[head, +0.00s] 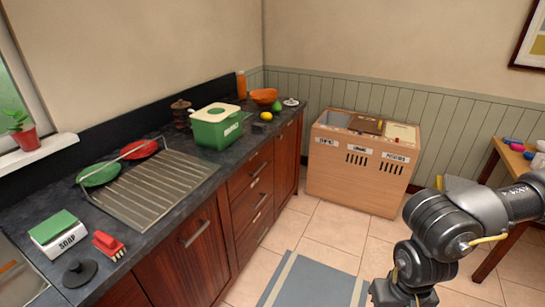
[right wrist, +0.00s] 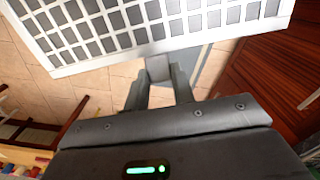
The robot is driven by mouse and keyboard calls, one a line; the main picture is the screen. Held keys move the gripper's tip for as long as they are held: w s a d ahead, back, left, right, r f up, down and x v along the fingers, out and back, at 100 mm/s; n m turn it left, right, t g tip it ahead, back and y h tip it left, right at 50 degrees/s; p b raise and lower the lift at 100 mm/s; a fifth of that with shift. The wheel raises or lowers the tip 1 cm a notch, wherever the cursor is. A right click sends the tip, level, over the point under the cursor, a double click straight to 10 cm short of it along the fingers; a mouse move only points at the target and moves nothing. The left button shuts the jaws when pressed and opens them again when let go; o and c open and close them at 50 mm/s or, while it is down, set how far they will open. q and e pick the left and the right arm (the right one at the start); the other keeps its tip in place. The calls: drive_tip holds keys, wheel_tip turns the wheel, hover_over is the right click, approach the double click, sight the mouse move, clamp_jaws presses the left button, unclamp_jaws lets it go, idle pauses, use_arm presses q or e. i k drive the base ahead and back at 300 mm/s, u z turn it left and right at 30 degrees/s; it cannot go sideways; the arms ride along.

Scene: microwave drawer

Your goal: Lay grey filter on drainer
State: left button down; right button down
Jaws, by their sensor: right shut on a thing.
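The grey filter (right wrist: 135,15) is a flat grid of grey cells in a pale frame, across the top of the right wrist view and cut off by its edge. My right gripper (right wrist: 162,80) is shut on a small grey tab at the filter's near edge. The drainer (head: 160,185) is a ribbed grey board on the dark counter in the head view, with a wire rack along its back edge. Its front ribs are bare. My right arm is at the lower right of the head view, away from the counter. My left gripper is out of view.
A green plate (head: 98,174) and a red plate (head: 140,149) stand at the drainer's rack. A soap box (head: 60,235), red brush (head: 107,244) and green bin (head: 216,130) are nearby on the counter. A wooden sorting box (head: 360,165) stands on the floor.

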sight(158, 179)
drive_tip(key=u, duration=0.65)
drive_tip(key=i, duration=0.85)
drive_tip(key=u, duration=0.85)
